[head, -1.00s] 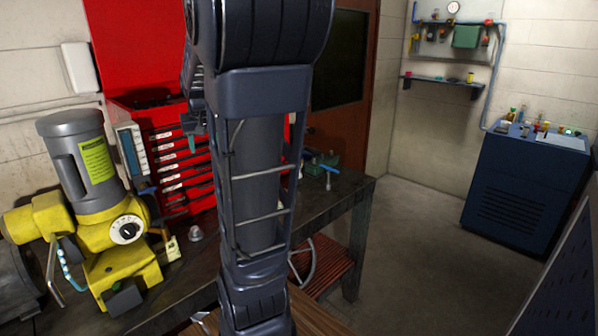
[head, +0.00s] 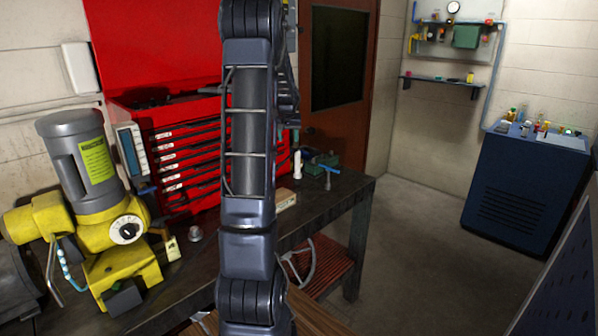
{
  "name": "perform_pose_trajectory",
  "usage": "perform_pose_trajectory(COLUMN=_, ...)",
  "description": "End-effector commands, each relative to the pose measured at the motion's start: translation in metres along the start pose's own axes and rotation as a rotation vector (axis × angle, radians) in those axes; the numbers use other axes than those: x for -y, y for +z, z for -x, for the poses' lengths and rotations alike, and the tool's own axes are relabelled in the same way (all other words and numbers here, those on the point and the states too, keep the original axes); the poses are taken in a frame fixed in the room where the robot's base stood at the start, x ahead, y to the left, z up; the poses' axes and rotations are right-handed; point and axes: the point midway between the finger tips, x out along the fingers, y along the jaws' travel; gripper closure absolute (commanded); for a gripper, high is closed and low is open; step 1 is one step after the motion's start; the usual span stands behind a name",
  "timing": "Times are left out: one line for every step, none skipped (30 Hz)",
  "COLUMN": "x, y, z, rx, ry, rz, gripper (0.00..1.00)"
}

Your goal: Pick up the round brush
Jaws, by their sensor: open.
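I cannot make out the round brush for certain; my arm hides part of the workbench (head: 340,190). A small white upright thing (head: 297,165) stands on the bench just right of my arm, too small to identify. My gripper (head: 292,120) is partly hidden behind my arm, in front of the right side of the red tool chest (head: 185,118). It is open, above the white thing in the picture; their distance in depth is unclear.
A pale block (head: 285,198) lies near the bench's front edge. A green vise-like tool with a blue handle (head: 322,165) is at the right end. A yellow and grey motor (head: 85,190) stands at left. The floor (head: 420,240) at right is clear.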

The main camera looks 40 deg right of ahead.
Motion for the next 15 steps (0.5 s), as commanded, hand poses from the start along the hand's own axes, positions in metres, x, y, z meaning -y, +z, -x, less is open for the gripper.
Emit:
perform_pose_trajectory(x=-0.014, y=-0.004, z=-0.009, rx=0.002, ry=0.007, rz=-0.016, gripper=0.50)
perform_pose_trajectory(x=-0.019, y=-0.006, z=-0.013, rx=0.001, ry=0.009, rz=-0.023, gripper=0.50)
perform_pose_trajectory(x=-0.025, y=-0.009, z=-0.017, rx=0.000, ry=0.012, rz=-0.029, gripper=0.50)
perform_pose_trajectory(x=-0.029, y=-0.010, z=-0.019, rx=0.000, ry=0.014, rz=-0.033, gripper=0.50)
perform_pose_trajectory(x=-0.032, y=-0.011, z=-0.021, rx=0.000, ry=0.015, rz=-0.037, gripper=0.50)
perform_pose_trajectory(x=-0.035, y=-0.011, z=-0.023, rx=0.000, ry=0.017, rz=-0.040, gripper=0.50)
perform_pose_trajectory(x=-0.036, y=-0.012, z=-0.024, rx=0.000, ry=0.017, rz=-0.041, gripper=0.50)
perform_pose_trajectory(x=-0.036, y=-0.012, z=-0.026, rx=0.000, ry=0.017, rz=-0.041, gripper=0.50)
perform_pose_trajectory(x=-0.036, y=-0.012, z=-0.028, rx=0.000, ry=0.018, rz=-0.042, gripper=0.50)
perform_pose_trajectory(x=-0.036, y=-0.012, z=-0.030, rx=0.001, ry=0.017, rz=-0.041, gripper=0.50)
perform_pose_trajectory(x=-0.036, y=-0.012, z=-0.033, rx=0.001, ry=0.017, rz=-0.041, gripper=0.50)
perform_pose_trajectory(x=-0.036, y=-0.011, z=-0.038, rx=0.002, ry=0.017, rz=-0.041, gripper=0.50)
perform_pose_trajectory(x=-0.036, y=-0.011, z=-0.042, rx=0.003, ry=0.017, rz=-0.041, gripper=0.50)
perform_pose_trajectory(x=-0.036, y=-0.011, z=-0.046, rx=0.002, ry=0.017, rz=-0.041, gripper=0.50)
perform_pose_trajectory(x=-0.037, y=-0.011, z=-0.052, rx=0.002, ry=0.017, rz=-0.041, gripper=0.50)
